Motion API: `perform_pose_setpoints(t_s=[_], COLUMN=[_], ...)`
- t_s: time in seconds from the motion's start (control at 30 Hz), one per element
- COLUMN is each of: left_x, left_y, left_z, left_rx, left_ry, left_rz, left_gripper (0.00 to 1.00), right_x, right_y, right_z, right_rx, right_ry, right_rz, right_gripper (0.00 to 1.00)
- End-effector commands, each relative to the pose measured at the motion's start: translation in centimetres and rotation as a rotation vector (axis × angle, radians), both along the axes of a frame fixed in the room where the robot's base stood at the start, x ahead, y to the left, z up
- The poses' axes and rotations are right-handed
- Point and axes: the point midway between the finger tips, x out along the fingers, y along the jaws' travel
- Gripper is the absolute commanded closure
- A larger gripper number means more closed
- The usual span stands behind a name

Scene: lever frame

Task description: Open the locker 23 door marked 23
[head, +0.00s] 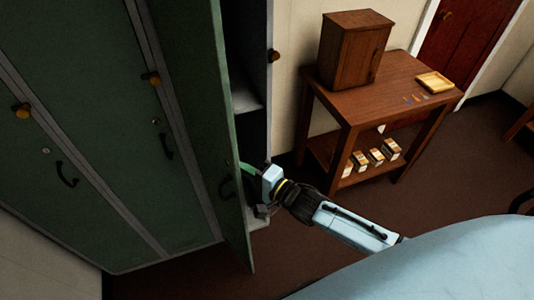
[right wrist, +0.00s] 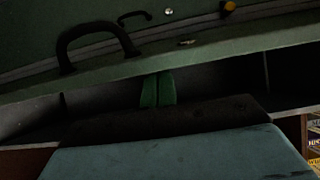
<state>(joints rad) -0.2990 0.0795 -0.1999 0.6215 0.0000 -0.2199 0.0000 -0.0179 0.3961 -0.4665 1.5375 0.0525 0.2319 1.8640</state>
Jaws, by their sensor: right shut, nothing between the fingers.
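A green locker door (head: 190,110) stands swung open at the right end of a row of green lockers in the head view. I cannot read a number on it. The grey locker inside (head: 243,60) shows to its right. My right gripper (head: 248,170) is at the inner side of the open door, low in the opening. Its green fingers (right wrist: 158,90) are shut and empty in the right wrist view, close to the door's edge (right wrist: 200,52); contact is unclear. A dark handle (right wrist: 95,42) shows beyond that edge. My left gripper is out of view.
Closed green locker doors (head: 70,100) with dark handles and orange knobs stand left. A wooden table (head: 390,95) carries a brown cabinet (head: 352,50) and a yellow tray (head: 435,82); small boxes (head: 375,156) sit on its lower shelf. Brown floor (head: 440,170) lies clear in front.

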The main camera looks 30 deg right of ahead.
Motion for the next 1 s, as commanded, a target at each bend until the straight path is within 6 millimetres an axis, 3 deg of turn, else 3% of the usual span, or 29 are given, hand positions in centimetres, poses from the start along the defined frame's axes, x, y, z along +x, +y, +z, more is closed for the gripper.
perform_pose_setpoints(t_s=[0.1,0.4,0.67,1.0], left_x=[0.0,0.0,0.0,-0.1], left_y=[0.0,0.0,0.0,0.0], left_z=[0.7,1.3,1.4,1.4], left_rx=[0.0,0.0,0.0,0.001], left_ry=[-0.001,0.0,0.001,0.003], left_rz=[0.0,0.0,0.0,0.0], left_gripper=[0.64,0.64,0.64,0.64], right_x=[-0.5,-1.3,-1.6,-1.6], right_y=[2.5,5.6,7.0,7.4], right_z=[0.2,0.0,-0.1,-0.1], right_rx=[0.011,0.002,0.0,-0.001], right_ry=[0.005,0.001,0.0,0.0], right_rz=[-0.052,-0.112,-0.111,-0.111], right_gripper=[1.0,1.0,1.0,1.0])
